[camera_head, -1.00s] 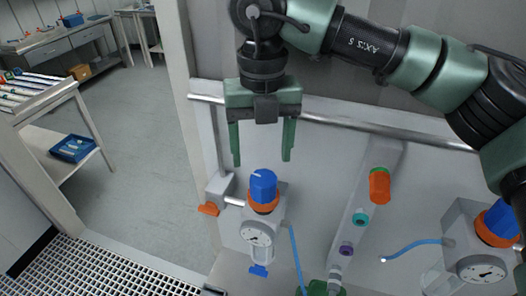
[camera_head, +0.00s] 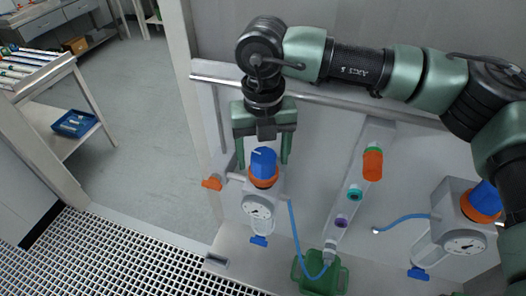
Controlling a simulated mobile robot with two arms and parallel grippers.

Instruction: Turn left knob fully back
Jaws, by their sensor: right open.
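The left knob (camera_head: 263,162) is blue with an orange collar and stands upright on the left regulator, above its round gauge (camera_head: 258,207). My right gripper (camera_head: 263,166) is open and comes down from above. Its two green fingers show on either side of the knob, with a visible gap at each side. The lower finger ends are level with the knob in the picture; I cannot tell the exact depth between them. My left gripper is not in view.
A second regulator with a blue knob (camera_head: 486,199) stands at the right. A horizontal rail (camera_head: 345,103) runs behind. A blue hose (camera_head: 296,236) leads down to a green container (camera_head: 320,273). An orange lever (camera_head: 212,183) sticks out left.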

